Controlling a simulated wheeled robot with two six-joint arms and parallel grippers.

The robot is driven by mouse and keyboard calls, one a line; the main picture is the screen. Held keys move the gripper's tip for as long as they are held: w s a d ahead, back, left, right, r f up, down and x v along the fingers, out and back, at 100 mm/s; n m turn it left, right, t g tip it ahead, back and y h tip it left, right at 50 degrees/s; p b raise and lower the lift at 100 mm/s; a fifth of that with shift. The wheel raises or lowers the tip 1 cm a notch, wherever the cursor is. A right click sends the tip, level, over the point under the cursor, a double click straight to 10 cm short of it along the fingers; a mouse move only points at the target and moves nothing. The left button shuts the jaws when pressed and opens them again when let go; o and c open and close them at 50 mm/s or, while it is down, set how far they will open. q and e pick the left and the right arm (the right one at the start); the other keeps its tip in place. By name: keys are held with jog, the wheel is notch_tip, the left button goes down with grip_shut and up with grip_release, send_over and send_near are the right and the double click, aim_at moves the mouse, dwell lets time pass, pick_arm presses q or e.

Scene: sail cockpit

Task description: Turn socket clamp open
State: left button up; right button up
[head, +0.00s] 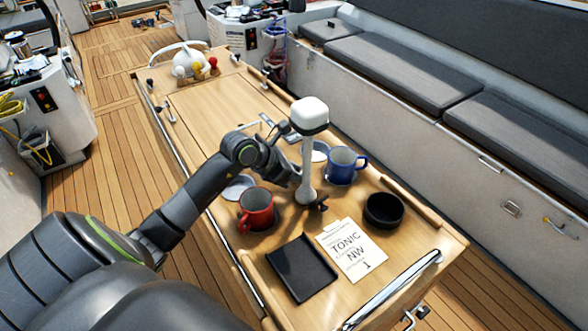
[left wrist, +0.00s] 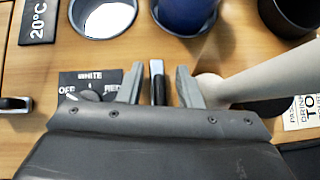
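A white post with a square white cap (head: 309,115) stands on the wooden table, and a small black clamp handle (head: 320,204) shows at its foot. My left gripper (head: 290,172) is beside the post in the head view, its fingers partly hidden. In the left wrist view the left gripper (left wrist: 160,88) is open. A narrow dark bar with a silver edge (left wrist: 157,83) lies between its fingers, with gaps on both sides; I cannot tell whether it is the clamp's lever. The white post (left wrist: 265,78) runs just right of the fingers. My right gripper is not in view.
A red mug (head: 257,210), blue mug (head: 343,166), black bowl (head: 384,210), dark tablet (head: 302,267) and TONIC card (head: 352,248) crowd the near table (head: 215,110). A WHITE/OFF/RED switch plate (left wrist: 88,86) is left of the fingers. The far tabletop is mostly clear.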

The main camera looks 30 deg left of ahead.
pick_arm(q)
jog(key=shift+a+r, duration=0.1)
jog(key=v, duration=1.7)
jog(key=shift+s, duration=0.15)
dwell(0.7)
